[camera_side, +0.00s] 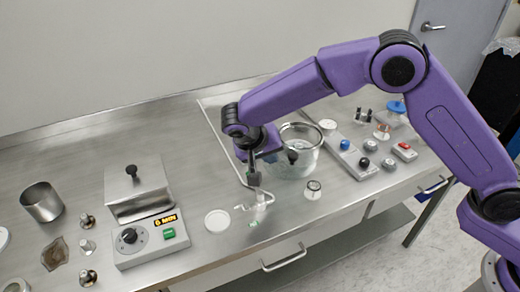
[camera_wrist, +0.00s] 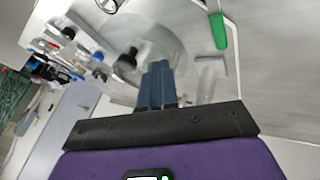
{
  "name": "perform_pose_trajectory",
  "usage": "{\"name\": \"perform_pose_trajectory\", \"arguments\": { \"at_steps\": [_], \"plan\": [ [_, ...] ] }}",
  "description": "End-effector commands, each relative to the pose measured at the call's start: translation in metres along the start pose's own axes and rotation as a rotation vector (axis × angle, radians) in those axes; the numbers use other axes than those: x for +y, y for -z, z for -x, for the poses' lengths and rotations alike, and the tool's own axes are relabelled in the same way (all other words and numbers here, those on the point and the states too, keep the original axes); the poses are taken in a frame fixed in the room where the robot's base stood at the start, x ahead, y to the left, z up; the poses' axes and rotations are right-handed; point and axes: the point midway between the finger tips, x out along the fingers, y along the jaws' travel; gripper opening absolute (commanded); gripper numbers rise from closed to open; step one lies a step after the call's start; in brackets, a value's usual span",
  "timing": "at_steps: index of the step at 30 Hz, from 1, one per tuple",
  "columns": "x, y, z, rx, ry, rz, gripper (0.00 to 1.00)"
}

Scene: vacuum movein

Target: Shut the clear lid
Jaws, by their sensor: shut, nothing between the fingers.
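A round clear vessel (camera_side: 308,168) with a shiny rim stands on the steel bench beside my arm. A black knob (camera_side: 292,156) shows against its front, and appears to belong to the clear lid. In the wrist view the clear lid (camera_wrist: 160,35) is a blurred, see-through round shape with the black knob (camera_wrist: 128,60). I cannot tell exactly how the lid sits on the vessel. My gripper (camera_side: 253,180) points down to the left of the vessel, fingers shut and empty; they also show in the wrist view (camera_wrist: 158,78). My arm hides part of the vessel.
A small clear glass piece (camera_side: 260,203) stands just below my gripper. A white disc (camera_side: 217,221) and a grey device with a green button (camera_side: 148,240) are to the left. A panel with knobs (camera_side: 352,155) is to the right. The bench's front edge is close.

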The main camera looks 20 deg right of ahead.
Motion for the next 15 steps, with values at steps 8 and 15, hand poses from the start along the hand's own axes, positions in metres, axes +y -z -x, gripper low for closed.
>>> {"name": "perform_pose_trajectory", "arguments": {
  "at_steps": [8,15],
  "plan": [
    [0.02,-0.002,-0.013,0.0,0.001,0.001,0.0],
    [0.023,-0.002,-0.015,0.0,0.001,0.0,0.0]
  ]
}}
